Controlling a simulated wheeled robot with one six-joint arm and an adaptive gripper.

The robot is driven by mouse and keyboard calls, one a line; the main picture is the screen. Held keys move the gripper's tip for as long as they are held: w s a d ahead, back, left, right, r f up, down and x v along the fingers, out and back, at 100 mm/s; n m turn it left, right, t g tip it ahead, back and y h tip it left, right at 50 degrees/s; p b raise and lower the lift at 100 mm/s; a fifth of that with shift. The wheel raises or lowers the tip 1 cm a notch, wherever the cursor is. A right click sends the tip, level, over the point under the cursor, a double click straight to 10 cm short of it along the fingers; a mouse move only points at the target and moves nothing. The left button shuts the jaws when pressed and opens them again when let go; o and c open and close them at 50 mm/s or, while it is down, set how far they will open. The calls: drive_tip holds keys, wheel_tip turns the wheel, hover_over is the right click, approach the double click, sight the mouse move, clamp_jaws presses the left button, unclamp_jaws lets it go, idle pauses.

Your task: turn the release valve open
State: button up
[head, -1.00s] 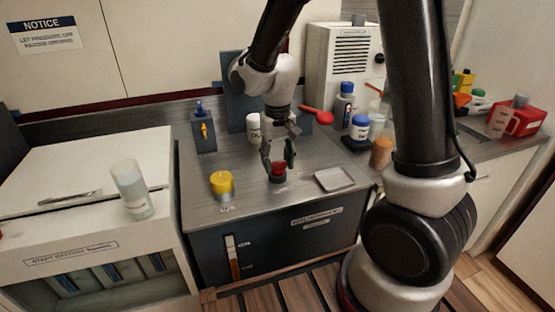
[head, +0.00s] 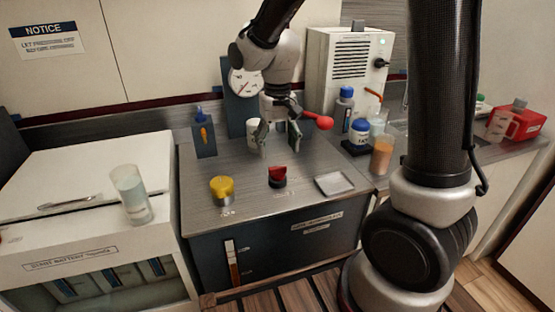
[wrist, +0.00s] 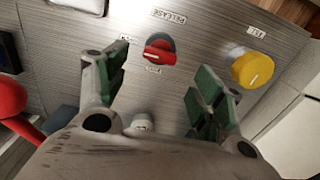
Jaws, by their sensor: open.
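The release valve is a red knob (head: 278,174) on a dark base, on the front middle of the grey metal bench top. In the wrist view the red knob (wrist: 159,52) carries a white pointer line running to the left, beside a RELEASE label. Small labels beside and below it are too blurred to read surely. My gripper (head: 279,138) is open and empty, above and behind the knob. In the wrist view its green-padded fingers (wrist: 157,88) stand wide apart, with the knob beyond them and between them, untouched.
A yellow knob (head: 222,189) stands left of the red one and a shallow metal tray (head: 334,183) right. A red ball-ended lever (head: 319,122) is close beside my gripper.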

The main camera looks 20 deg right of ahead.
sight(278, 167)
wheel_tip(278, 167, up, 6)
drive_tip(key=shift+f, duration=0.2)
idle(0.3)
drive_tip(key=s+d+r+t, duration=0.2)
drive_tip(key=s+d+r, duration=0.1)
drive_tip(key=s+d, duration=0.4)
drive_tip(key=s+d+r+t, duration=0.2)
drive_tip(key=s+d+r, duration=0.2)
drive_tip(key=s+d, duration=0.3)
drive_tip(key=s, duration=0.5)
drive_tip(key=shift+d+r, duration=0.15)
drive_tip(key=shift+d, duration=0.25)
drive_tip(key=shift+s, duration=0.1)
drive_tip(key=shift+c, duration=0.4)
idle(0.4)
